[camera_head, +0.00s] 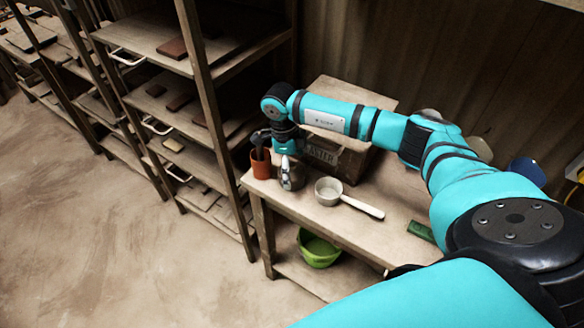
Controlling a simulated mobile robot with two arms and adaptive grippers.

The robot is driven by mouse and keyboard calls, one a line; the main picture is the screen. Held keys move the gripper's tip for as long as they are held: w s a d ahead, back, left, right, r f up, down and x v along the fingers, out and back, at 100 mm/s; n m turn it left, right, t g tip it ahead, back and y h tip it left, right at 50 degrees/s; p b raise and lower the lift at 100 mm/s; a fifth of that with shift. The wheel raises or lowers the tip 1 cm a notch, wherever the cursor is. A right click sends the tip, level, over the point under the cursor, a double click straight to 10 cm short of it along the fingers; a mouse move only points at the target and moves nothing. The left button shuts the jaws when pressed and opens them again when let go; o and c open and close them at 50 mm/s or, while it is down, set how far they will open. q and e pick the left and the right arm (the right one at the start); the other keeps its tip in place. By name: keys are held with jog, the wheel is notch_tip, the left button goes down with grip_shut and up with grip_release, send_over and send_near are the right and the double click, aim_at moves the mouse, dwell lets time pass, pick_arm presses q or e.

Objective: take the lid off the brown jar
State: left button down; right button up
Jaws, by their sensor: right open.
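My right arm reaches across the table, and its wrist bends down near the table's left end. My right gripper (291,176) is small in the view, grey and dark, low over the tabletop and open. I see nothing held in it. A reddish-brown pot (260,165) stands just left of the gripper, apart from it, with dark things sticking up out of it. I cannot make out a lid on it. No other brown jar shows clearly; one may be hidden behind my gripper or arm. My left gripper is not in view.
A white scoop or pan (329,193) with a long handle lies right of the gripper on the wooden table (393,228). A wooden box (353,164) with a lettered label stands behind. A green block (421,231) lies farther right. A green bowl (319,249) sits below. Shelves (205,95) stand left.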

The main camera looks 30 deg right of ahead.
jog(key=c, duration=1.3)
jog(key=shift+r, duration=0.1)
